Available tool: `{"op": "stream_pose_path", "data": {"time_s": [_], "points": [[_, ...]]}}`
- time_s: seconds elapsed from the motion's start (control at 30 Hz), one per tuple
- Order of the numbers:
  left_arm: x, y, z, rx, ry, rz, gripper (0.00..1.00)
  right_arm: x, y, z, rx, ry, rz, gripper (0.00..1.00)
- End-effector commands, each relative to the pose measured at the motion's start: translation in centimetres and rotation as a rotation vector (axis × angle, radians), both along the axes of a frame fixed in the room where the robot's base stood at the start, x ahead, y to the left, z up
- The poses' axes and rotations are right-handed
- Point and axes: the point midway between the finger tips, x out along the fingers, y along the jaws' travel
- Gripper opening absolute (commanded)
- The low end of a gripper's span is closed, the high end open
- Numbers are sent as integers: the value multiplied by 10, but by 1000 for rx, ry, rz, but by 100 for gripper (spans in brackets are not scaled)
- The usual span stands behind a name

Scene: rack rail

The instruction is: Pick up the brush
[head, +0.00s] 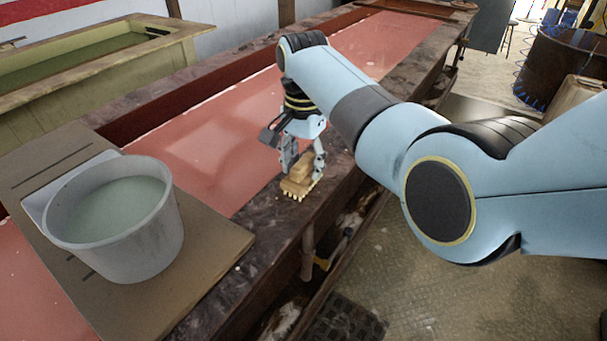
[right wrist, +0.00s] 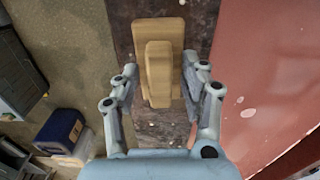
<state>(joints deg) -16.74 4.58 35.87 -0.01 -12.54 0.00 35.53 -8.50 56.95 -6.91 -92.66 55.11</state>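The brush (head: 299,180) is a pale wooden block with a raised grip and light bristles underneath. It sits on the dark, worn rim of the long red-floored trough. My right gripper (head: 304,162) points down at it with fingers apart. In the right wrist view the brush (right wrist: 158,75) lies between the two fingers of the right gripper (right wrist: 160,78). A gap shows on the left of the raised grip; the right finger is close to the block, and contact there cannot be told. My left gripper is in neither view.
A grey bucket (head: 150,245) of greenish liquid stands on a brown board (head: 215,243) across the trough (head: 235,155). A wooden tank (head: 60,105) stands behind at the left. Open floor (head: 420,285) lies right of the trough, with a dark barrel (head: 560,70) farther back.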

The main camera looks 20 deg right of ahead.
Motion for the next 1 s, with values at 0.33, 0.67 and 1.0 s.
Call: {"op": "stream_pose_path", "data": {"time_s": [0.33, 0.67, 1.0], "points": [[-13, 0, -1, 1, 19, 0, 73, 0, 0, 0, 0, 0, 0, 0], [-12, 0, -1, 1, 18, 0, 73, 0, 0, 1, 0, 0, 0, 0], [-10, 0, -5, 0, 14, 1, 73, -1, -3, 44, 0, -4, -2, 0]]}}
